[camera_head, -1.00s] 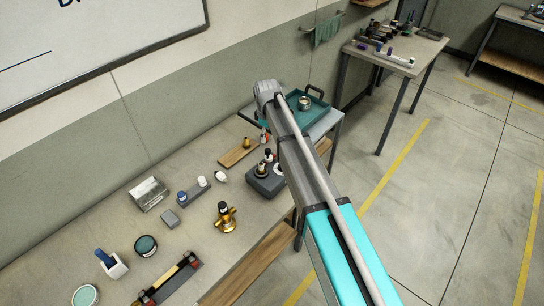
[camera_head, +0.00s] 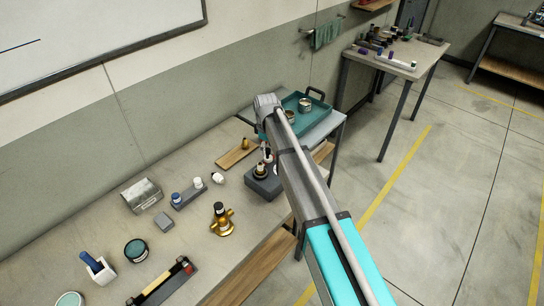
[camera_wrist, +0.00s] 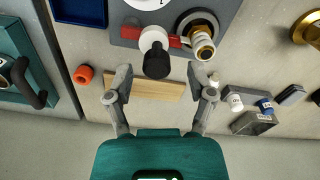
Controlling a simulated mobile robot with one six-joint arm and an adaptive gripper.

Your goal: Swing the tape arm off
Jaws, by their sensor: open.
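A dark grey block (camera_head: 263,186) stands on the bench, partly hidden by my arm in the head view. In the wrist view the grey block (camera_wrist: 222,10) fills the top. It carries a white post with a black end (camera_wrist: 156,58), a red bar (camera_wrist: 180,42) beside and behind it, and a brass-and-white fitting (camera_wrist: 203,44) on a dark ring. I cannot tell for sure which part is the tape arm; the red bar looks arm-like. My gripper (camera_wrist: 162,82) is open and empty, its fingers apart, with the black end just ahead of the gap.
A wooden strip (camera_wrist: 150,88) and an orange-red cap (camera_wrist: 83,75) lie near the fingers. A teal tray (camera_head: 322,108) with tins stands behind. A brass valve (camera_head: 222,222), a grey rack (camera_head: 188,196) and a metal box (camera_head: 141,194) stand on the bench.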

